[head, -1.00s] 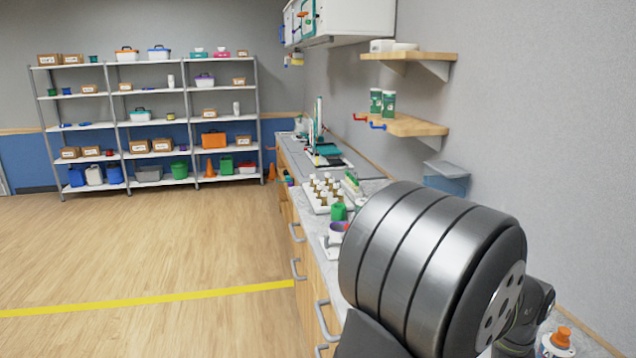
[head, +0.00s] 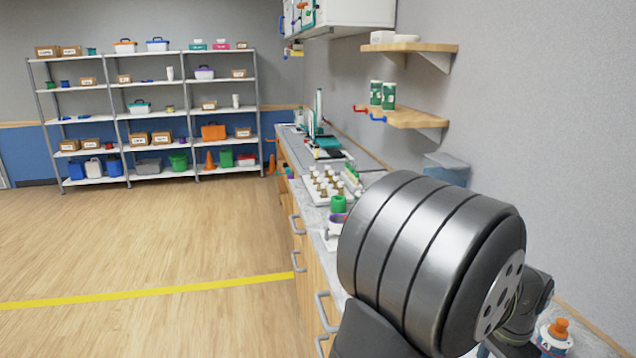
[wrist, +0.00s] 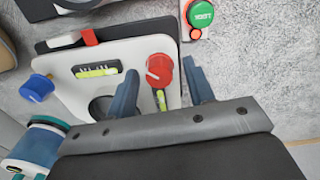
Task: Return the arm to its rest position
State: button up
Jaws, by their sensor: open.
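My gripper (wrist: 160,92) shows in the wrist view with its two blue-grey fingers spread apart. It is open. It hangs over a white panel (wrist: 68,72) on the grey speckled counter. In the head view my arm's large metal joint fills the lower right and hides the gripper.
A green button on a red base (wrist: 199,14) and a blue knob (wrist: 37,88) lie near the panel. In the head view, a bottle with an orange cap (head: 556,338) stands beside my arm. A rack of vials (head: 322,187) and wooden shelves (head: 415,118) are farther along.

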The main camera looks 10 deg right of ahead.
jog(key=n, duration=0.6)
jog(key=shift+n, duration=0.3)
dwell(0.5)
